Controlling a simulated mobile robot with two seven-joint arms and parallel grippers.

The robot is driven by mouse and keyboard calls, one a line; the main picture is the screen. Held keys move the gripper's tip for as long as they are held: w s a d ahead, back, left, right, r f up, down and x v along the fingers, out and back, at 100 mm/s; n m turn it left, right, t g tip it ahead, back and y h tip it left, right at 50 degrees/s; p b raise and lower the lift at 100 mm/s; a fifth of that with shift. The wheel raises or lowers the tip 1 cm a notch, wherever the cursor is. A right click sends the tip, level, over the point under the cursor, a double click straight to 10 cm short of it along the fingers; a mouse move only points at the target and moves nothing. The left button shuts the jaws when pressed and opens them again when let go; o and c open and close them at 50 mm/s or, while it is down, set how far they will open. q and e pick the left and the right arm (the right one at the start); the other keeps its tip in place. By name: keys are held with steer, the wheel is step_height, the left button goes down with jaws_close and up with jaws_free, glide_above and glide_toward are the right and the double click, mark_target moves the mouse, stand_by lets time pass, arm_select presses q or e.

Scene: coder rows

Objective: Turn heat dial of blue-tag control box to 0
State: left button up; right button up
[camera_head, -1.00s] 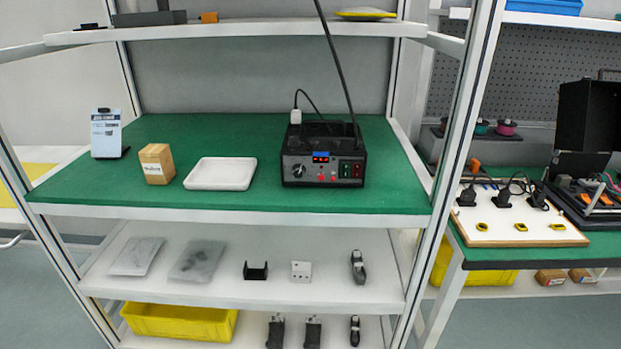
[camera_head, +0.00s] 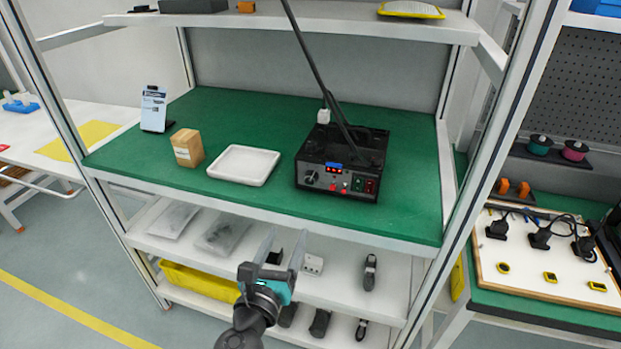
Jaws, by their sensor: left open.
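The control box (camera_head: 342,162) is black and stands on the right part of the green bench top (camera_head: 235,110). A blue tag (camera_head: 334,165) sits at the top of its front panel, over a small red display. A dark dial (camera_head: 311,177) is at the left of the panel, with red knobs and green and red switches to its right. The dial's setting is too small to read. My left gripper (camera_head: 283,250) is open and empty, in front of the lower shelf, below and nearer than the box. My right gripper is not in view.
A dark pole or cable slants over the box. A frame post (camera_head: 497,150) stands at the right, before another bench.

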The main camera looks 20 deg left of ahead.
arm_select(q)
steer(key=r, duration=0.1)
steer(key=b, duration=0.1)
glide_toward(309, 181)
steer(key=w, duration=0.8)
steer(key=shift+f, duration=0.15)
jaws_close()
stand_by(0.4)
